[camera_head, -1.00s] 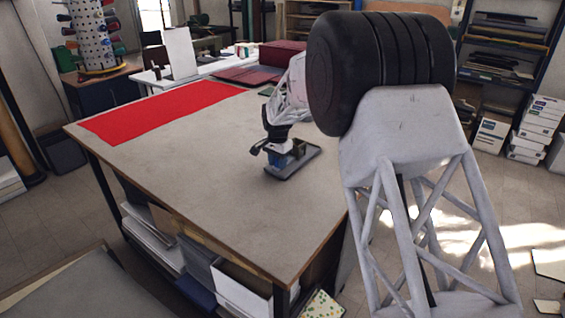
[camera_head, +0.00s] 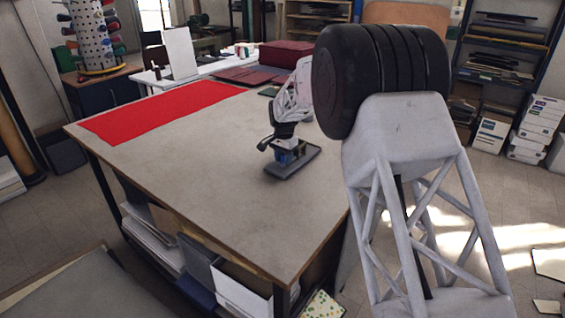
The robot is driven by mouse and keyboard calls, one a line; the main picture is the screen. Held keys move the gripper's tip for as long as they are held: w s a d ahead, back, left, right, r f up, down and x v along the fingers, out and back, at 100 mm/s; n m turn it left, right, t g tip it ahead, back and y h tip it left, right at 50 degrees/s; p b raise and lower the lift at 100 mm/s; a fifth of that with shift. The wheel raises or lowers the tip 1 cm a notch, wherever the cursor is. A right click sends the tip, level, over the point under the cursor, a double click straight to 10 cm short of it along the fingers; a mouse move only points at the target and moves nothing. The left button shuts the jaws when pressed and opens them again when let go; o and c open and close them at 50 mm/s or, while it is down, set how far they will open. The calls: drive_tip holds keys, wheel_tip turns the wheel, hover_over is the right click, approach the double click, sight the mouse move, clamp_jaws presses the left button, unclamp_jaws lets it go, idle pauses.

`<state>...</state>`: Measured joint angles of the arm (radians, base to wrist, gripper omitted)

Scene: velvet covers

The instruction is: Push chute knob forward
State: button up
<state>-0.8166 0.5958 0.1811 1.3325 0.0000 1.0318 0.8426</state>
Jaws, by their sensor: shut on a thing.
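A small device with a blue body (camera_head: 285,157) stands on a dark grey base (camera_head: 305,160) on the table, right of the table's middle. My gripper (camera_head: 266,144) is at the upper left of this device, with its dark fingers close together. The chute knob itself is too small and too covered by the fingers to make out. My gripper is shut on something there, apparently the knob. My white lattice arm link with a black joint fills the right of the view and hides the table's right side.
The grey worktable (camera_head: 200,185) is bare in front and to the left of the device. A red cloth (camera_head: 160,112) lies flat along its far left edge. A dark red case (camera_head: 287,53) and flat dark red covers (camera_head: 250,75) lie behind.

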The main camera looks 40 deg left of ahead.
drive_tip(key=shift+w, duration=1.55)
drive_tip(key=o, duration=1.4)
drive_tip(key=shift+o, duration=0.2)
drive_tip(key=shift+r, duration=0.15)
drive_tip(key=shift+r, duration=3.35)
drive_tip(key=shift+d, duration=0.1)
